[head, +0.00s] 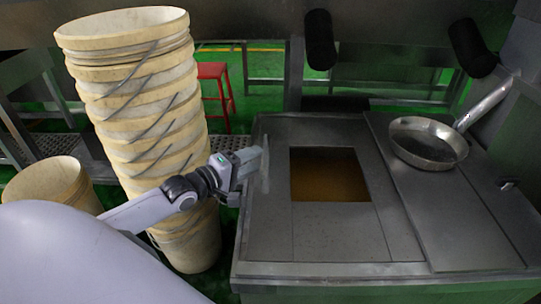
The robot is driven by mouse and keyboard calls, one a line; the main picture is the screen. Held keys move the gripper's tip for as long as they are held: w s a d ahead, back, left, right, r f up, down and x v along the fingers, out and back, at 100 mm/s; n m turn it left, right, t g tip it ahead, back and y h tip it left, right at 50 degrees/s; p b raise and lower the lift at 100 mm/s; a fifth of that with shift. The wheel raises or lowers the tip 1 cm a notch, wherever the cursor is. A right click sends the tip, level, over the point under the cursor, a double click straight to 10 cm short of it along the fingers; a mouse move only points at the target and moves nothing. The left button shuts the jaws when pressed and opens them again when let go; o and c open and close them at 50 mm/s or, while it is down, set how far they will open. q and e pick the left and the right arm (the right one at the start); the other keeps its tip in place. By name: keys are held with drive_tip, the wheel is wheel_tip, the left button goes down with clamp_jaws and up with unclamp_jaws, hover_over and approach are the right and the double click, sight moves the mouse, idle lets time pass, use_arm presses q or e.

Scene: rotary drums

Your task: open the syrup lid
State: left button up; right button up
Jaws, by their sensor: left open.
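The steel-topped unit (340,243) has a rectangular opening (328,175) in its top, with brown syrup-like liquid showing inside. No lid covers this opening. A thin grey upright shape stands just left of the opening, beside my left gripper; I cannot tell whether it is the lid or part of the gripper. My left gripper (258,168) is open above the left part of the steel top, left of the opening. Its fingertips are hard to make out. My right gripper is not in view.
A steel pan (424,145) sits on a raised flat panel (455,215) at the right. A tall stack of cream buckets (150,110) stands left of the unit, behind my left arm. Another bucket (55,185) is further left. A red stool (213,88) stands behind.

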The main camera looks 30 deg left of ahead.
sight(266, 155)
use_arm(q)
drive_tip(key=x, duration=0.3)
drive_tip(key=shift+w+b, duration=0.15)
drive_tip(key=shift+b, duration=0.25)
drive_tip(key=shift+x, duration=0.95)
drive_tip(key=shift+w+d+f+b, duration=0.1)
drive_tip(key=shift+w+b, duration=0.1)
drive_tip(key=shift+b, duration=0.1)
clamp_jaws()
